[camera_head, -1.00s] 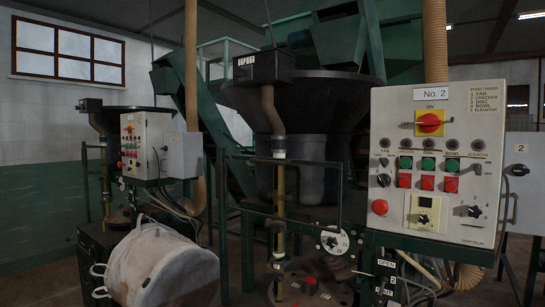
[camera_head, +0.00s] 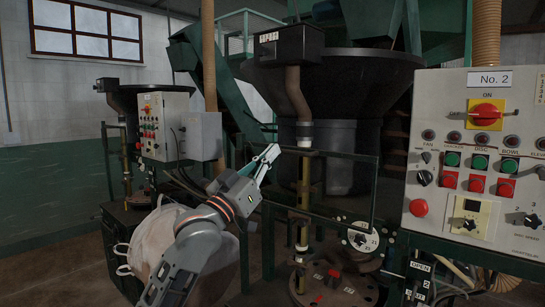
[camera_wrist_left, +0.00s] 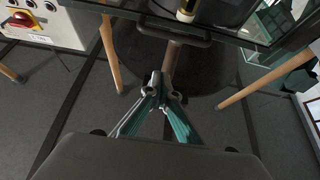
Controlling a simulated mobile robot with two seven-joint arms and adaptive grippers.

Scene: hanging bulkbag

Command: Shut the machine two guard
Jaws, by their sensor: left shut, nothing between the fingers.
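The machine two guard (camera_head: 345,156) looks like a dark frame with a see-through panel, in front of the black hopper in the head view. I cannot tell how far it stands open. My left gripper (camera_head: 270,153) is shut and empty, at the upper left of this frame; whether it touches is unclear. In the left wrist view the gripper (camera_wrist_left: 164,88) has its teal fingers together, below a dark bar handle (camera_wrist_left: 150,20) on a panel edge. My right gripper is not in view.
The No. 2 control panel (camera_head: 480,88) stands at the right. A pale bulk bag (camera_head: 155,235) is partly hidden behind my left arm. Another control box (camera_head: 160,130) is at the left. Bare floor shows at the left.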

